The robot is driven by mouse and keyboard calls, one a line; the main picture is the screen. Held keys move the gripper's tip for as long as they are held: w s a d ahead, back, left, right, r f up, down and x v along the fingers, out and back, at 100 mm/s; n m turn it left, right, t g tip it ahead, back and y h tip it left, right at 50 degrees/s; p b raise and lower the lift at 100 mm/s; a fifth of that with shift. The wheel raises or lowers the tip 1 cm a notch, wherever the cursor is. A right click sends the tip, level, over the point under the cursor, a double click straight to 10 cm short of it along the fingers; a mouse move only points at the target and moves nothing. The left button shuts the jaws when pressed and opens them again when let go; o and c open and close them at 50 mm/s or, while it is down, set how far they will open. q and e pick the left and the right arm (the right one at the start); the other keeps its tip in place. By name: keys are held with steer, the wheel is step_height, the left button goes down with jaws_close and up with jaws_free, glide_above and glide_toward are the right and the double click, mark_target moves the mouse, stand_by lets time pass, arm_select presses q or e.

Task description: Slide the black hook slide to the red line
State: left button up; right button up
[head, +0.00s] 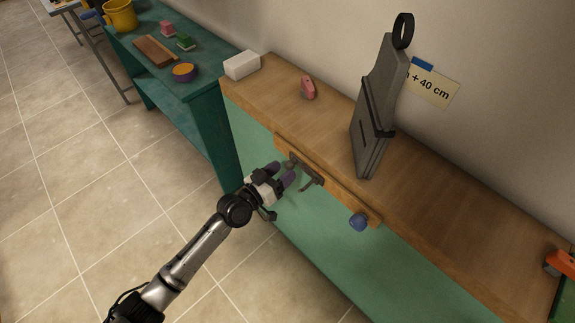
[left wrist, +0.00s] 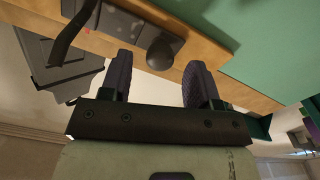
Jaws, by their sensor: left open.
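The black hook slide (head: 312,178) sits on a wooden rail (head: 345,202) along the counter's front, near the rail's left end. It has a dark plate, a hanging hook and a round knob; the hook (left wrist: 72,34) and knob (left wrist: 163,51) show in the left wrist view. My left gripper (head: 281,172) is open at the slide's left part. In the left wrist view its purple fingers (left wrist: 160,66) stand apart with the knob between their tips; I cannot tell whether they touch it. I see no red line in either view. My right gripper is not in view.
On the counter (head: 440,235) stand a grey board with a black ring (head: 380,105), a pink object (head: 308,88) and a white block (head: 242,65). A teal table (head: 205,85) with several items is at left.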

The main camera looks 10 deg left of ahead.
arm_select(q)
steer(key=p+v, duration=0.1)
steer(key=v, duration=1)
stand_by(0.3)
